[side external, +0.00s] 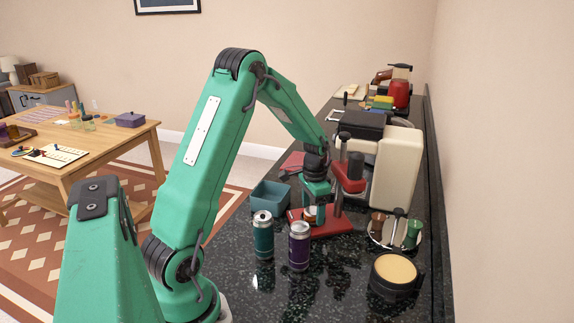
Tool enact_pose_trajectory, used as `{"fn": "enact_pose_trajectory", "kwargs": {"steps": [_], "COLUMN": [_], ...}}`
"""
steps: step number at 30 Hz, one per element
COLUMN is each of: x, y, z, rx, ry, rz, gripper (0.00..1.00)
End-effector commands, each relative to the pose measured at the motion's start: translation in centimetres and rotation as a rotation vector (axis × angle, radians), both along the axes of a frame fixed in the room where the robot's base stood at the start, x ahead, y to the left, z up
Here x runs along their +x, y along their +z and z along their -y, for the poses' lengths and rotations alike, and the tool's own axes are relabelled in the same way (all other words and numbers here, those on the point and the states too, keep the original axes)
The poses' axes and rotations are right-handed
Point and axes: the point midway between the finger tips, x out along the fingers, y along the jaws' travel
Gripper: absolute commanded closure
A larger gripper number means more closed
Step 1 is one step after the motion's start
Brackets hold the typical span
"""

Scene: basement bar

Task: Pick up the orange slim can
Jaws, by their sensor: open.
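My gripper (316,205) points down over the dark counter, beside the red stand of a press, with its jaws open. A small brownish-orange and pale patch shows by the fingers; I cannot tell whether it is the orange slim can. No other orange can is plain to see. A teal slim can (263,238) and a purple slim can (299,248) stand upright in front of my gripper, nearer the camera.
The red press (349,173) stands close at my gripper's right. A teal bin (270,194) is at its left. A cream coffee machine (397,168) stands behind, and a round black container (396,275) sits at front right. Polished black counter (330,285) is bare in front.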

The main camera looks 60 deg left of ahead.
Motion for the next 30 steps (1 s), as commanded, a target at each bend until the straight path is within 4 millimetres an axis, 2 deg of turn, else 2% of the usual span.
{"fn": "enact_pose_trajectory", "kwargs": {"steps": [2,9,13,14,22,30], "x": [0.0,0.0,0.0,0.0,0.0,0.1], "y": [0.0,0.0,0.0,0.0,0.2,2.5], "z": [0.0,0.0,0.0,0.0,0.0,0.0], "rx": [0.0,0.0,0.0,0.0,0.001,0.002], "ry": [0.0,0.0,0.0,0.0,0.0,0.0], "rz": [0.0,0.0,0.0,0.0,0.001,0.004], "gripper": [0.27,0.74,0.74,0.78,0.78,0.78]}}
